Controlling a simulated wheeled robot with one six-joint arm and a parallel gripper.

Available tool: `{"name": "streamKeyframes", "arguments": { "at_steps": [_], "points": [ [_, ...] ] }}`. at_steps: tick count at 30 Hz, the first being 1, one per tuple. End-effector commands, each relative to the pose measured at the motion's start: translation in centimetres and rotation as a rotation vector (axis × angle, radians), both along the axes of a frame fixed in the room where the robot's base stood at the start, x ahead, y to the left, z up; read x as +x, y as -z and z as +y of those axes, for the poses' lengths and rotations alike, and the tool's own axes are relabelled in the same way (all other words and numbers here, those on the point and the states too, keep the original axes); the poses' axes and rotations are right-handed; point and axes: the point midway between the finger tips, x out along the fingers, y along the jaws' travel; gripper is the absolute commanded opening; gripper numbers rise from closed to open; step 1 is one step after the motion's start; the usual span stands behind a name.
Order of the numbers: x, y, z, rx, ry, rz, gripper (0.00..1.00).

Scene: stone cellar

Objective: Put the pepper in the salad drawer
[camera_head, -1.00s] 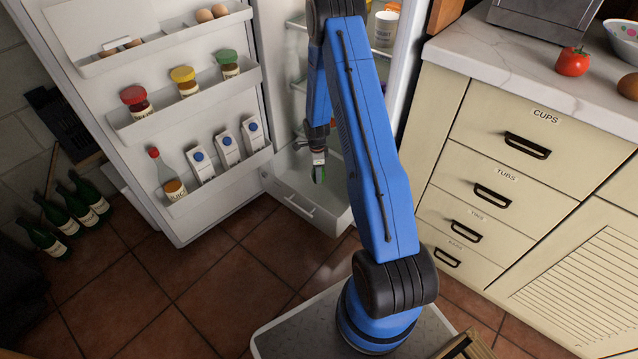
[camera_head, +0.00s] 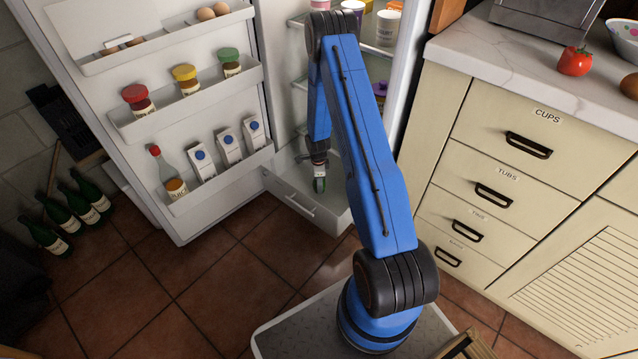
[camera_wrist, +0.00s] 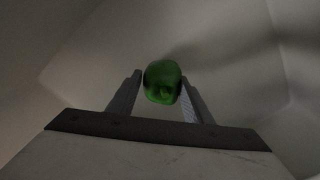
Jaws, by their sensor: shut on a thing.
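A green pepper (camera_wrist: 162,82) is between the two fingers of my gripper (camera_wrist: 160,98) in the wrist view. My gripper is shut on it. In the head view my gripper (camera_head: 319,176) hangs over the white salad drawer (camera_head: 298,203), which is pulled out at the bottom of the open fridge. The pepper shows there as a small green shape (camera_head: 319,185) under the fingers, within the drawer's outline. In the wrist view pale drawer walls surround it. I cannot tell whether the pepper touches the drawer's floor.
The open fridge door (camera_head: 200,120) with jars, bottle and cartons stands left of the drawer. Fridge shelves with yogurt tubs (camera_head: 387,27) are above. Green bottles (camera_head: 72,212) lie at far left.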

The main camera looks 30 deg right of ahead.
Motion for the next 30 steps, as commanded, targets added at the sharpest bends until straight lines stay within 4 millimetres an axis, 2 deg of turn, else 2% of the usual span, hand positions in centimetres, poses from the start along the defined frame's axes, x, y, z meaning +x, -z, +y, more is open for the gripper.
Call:
{"name": "streamKeyframes", "arguments": {
  "at_steps": [2,3,4,5,17,20,30],
  "points": [
    [0.0,0.2,0.0,0.000,0.000,0.001,0.21],
    [0.0,0.2,0.0,0.000,0.000,0.001,0.55],
    [0.0,0.2,0.0,0.000,0.000,0.001,0.62],
    [0.0,0.2,0.0,0.000,0.000,0.001,0.65],
    [0.0,-0.5,0.0,0.000,0.000,-0.001,0.65],
    [0.0,-1.5,0.0,0.000,0.000,0.000,0.65],
    [0.0,-7.2,0.2,-0.001,0.000,-0.002,0.65]
  ]
}}
